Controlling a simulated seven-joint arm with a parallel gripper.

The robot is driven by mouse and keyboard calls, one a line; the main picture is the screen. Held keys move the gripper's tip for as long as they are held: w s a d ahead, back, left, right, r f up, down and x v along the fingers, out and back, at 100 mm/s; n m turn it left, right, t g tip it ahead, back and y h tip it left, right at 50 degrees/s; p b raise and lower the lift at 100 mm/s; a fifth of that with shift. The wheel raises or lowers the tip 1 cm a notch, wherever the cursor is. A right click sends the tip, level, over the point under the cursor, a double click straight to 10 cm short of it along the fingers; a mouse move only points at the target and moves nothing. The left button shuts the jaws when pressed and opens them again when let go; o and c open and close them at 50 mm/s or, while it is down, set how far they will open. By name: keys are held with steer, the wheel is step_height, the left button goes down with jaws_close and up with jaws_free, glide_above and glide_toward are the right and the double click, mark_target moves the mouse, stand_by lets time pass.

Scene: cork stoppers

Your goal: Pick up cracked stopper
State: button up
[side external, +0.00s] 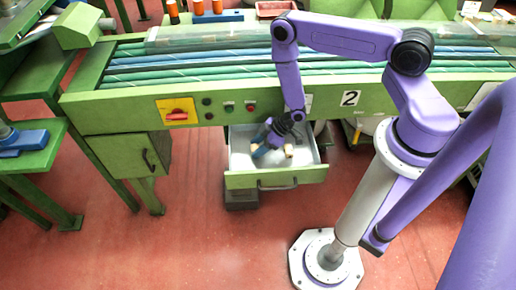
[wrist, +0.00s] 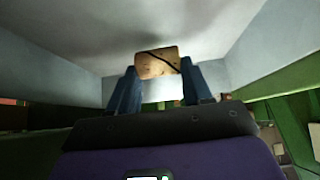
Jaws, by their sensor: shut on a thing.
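The cracked stopper (wrist: 157,63) is a tan cork with a dark crack line running across its face. In the wrist view it sits between the two blue fingers of my gripper (wrist: 160,78), which is shut on it. In the side view my gripper (side external: 273,146) is inside the open drawer (side external: 275,179), angled down. A small tan piece of cork (side external: 289,151) shows by the fingers there; its crack is too small to make out. I cannot tell whether the stopper touches the drawer floor.
The drawer has pale grey inner walls and a green front with a handle. It hangs under a green machine bench (side external: 130,108) with a control panel. A green cabinet (side external: 136,158) is on the left. The red floor (side external: 150,250) in front is mostly clear.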

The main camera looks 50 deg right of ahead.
steer(key=s+d+r, duration=0.1)
steer(key=s+r, duration=1)
steer(key=s, duration=0.3)
steer(key=shift+r, duration=0.3)
